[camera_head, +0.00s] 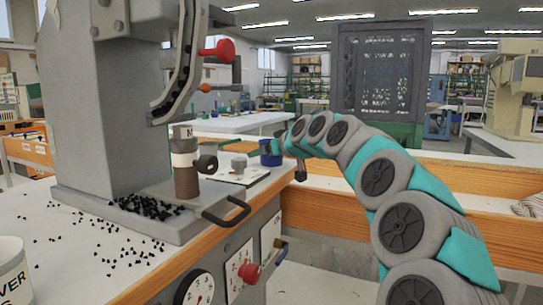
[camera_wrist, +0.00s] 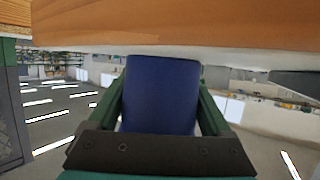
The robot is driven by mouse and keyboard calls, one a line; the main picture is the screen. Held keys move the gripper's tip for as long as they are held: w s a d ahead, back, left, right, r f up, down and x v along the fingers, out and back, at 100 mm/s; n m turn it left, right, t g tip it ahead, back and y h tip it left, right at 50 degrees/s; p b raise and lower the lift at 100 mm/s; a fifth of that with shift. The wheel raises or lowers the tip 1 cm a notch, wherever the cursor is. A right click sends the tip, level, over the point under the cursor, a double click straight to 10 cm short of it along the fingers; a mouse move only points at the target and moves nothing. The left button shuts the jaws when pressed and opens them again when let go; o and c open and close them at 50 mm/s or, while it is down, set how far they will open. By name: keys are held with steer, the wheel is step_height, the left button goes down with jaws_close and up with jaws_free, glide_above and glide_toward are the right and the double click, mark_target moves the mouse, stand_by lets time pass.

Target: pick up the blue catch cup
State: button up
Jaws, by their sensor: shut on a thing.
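The blue catch cup (camera_head: 270,153) is in the head view, by the far right corner of the press bench, at the end of my arm. In the wrist view the blue cup (camera_wrist: 161,95) fills the space between the two green fingers. My gripper (camera_wrist: 161,100) is shut on it, with one finger on each side. In the head view my gripper (camera_head: 284,148) is small and partly hidden by my own wrist. I cannot tell whether the cup touches the bench.
The grey press (camera_head: 100,110) stands on the bench, with black eyelets (camera_head: 147,207) scattered at its base. The wooden bench edge (camera_wrist: 180,30) crosses close above the cup in the wrist view.

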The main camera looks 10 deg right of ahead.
steer(key=c, duration=0.5)
steer(key=shift+o, duration=0.2)
steer(key=shift+r, duration=0.1)
